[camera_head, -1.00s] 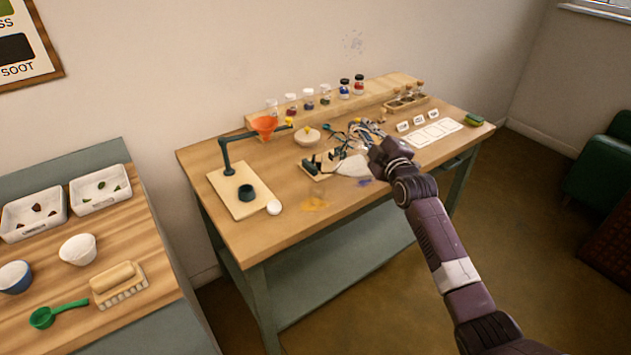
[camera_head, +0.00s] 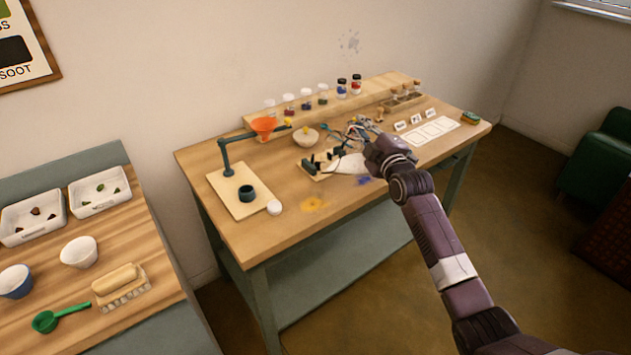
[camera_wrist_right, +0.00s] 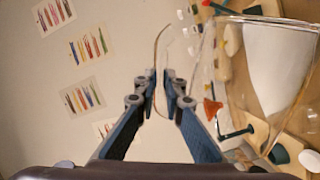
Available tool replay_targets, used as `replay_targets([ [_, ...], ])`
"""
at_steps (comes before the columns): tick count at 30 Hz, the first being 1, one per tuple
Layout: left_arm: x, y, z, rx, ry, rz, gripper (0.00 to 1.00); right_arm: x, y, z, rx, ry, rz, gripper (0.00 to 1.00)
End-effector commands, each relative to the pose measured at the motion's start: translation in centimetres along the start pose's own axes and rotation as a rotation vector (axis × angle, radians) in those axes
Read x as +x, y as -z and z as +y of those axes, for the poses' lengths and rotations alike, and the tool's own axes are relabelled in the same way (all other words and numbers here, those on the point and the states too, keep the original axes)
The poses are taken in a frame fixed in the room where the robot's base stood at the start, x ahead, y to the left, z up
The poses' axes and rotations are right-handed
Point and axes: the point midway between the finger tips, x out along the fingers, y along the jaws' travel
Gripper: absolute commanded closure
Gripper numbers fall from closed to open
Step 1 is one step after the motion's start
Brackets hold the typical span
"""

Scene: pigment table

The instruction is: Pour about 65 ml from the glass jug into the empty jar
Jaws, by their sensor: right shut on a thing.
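My right gripper (camera_head: 354,132) is over the back middle of the pigment table. In the right wrist view its fingers (camera_wrist_right: 160,76) are closed on the thin, curved handle of the clear glass jug (camera_wrist_right: 275,62). The jug fills the right of that view; its contents cannot be told. In the head view the jug is hard to make out among the fingers. A clear, empty-looking jar (camera_head: 270,107) stands at the left end of the row on the back shelf; whether it is the task's jar is unclear. My left gripper is not in view.
An orange funnel (camera_head: 264,125) hangs from a stand whose board (camera_head: 226,204) bears a dark cup (camera_head: 247,193). A white disc (camera_head: 274,207) lies beside it. A pale bowl (camera_head: 306,138), labels and cards stand nearby. The front table edge is mostly clear, with a yellow stain (camera_head: 313,204).

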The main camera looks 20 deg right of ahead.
Motion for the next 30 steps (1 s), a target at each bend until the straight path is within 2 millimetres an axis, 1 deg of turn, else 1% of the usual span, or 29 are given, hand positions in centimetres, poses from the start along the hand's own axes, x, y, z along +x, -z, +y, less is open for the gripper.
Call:
replay_targets([
  [1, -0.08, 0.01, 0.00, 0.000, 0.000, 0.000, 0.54, 0.01, 0.17, 0.53, -0.005, -0.008, 0.003, 1.00],
  [12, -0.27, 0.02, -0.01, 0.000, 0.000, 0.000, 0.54, -0.04, 0.23, 0.96, -0.042, -0.009, 0.003, 1.00],
  [30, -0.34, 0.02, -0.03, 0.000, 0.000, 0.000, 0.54, -0.01, 0.26, 1.12, -0.058, -0.009, 0.004, 1.00],
])
